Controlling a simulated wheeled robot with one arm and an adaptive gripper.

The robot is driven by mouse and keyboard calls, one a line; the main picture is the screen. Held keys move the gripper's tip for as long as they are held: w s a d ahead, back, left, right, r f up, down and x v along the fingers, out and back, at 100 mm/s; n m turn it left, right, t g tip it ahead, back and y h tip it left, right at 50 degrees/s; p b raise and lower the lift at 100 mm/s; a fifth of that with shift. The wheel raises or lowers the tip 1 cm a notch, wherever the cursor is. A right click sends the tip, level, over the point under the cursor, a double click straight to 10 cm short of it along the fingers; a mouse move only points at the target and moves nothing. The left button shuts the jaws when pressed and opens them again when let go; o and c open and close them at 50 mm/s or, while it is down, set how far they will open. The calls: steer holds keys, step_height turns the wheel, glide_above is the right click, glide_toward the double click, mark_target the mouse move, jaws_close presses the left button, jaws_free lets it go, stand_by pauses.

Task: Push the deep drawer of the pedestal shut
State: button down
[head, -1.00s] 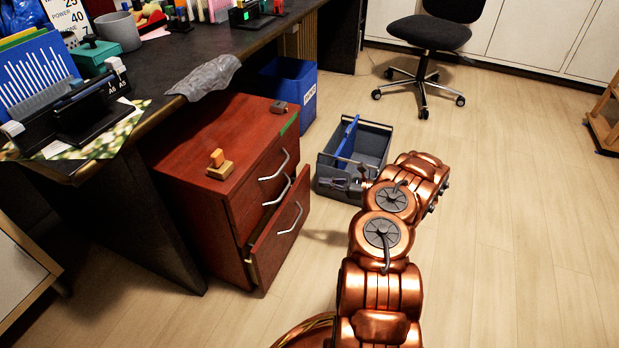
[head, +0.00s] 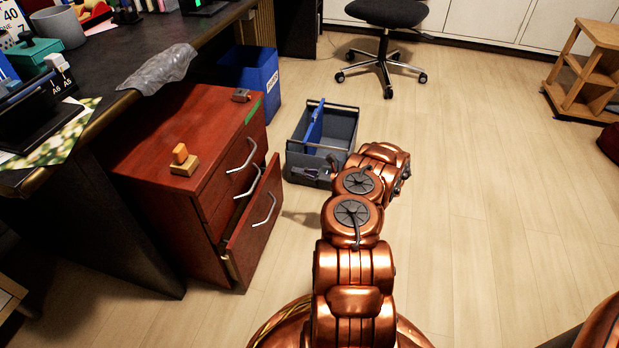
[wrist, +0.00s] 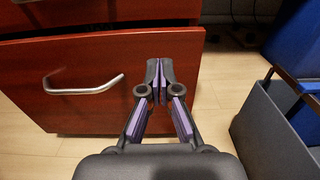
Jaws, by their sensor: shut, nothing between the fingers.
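The red-brown pedestal (head: 160,205) stands partly under the desk. Its deep bottom drawer (head: 254,226) sticks out from the body, and a dark gap shows behind its front. In the wrist view the drawer front (wrist: 75,100) fills the left and middle, with its metal handle (wrist: 84,88) at left. My gripper (wrist: 159,66) is shut and empty. Its fingertips overlap the right part of the drawer front, right of the handle; I cannot tell if they touch it. In the head view my gripper (head: 318,174) is small, right of the drawer, in front of the grey crate.
A grey crate (head: 340,124) with a blue divider stands on the floor just right of the pedestal. A blue bin (head: 262,82) is behind it. A stamp (head: 183,164) stands on the pedestal top. An office chair (head: 388,50) is further back.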

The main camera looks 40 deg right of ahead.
mark_target(274, 168)
steer(key=shift+b+x, duration=1)
steer(key=shift+x, duration=2.2)
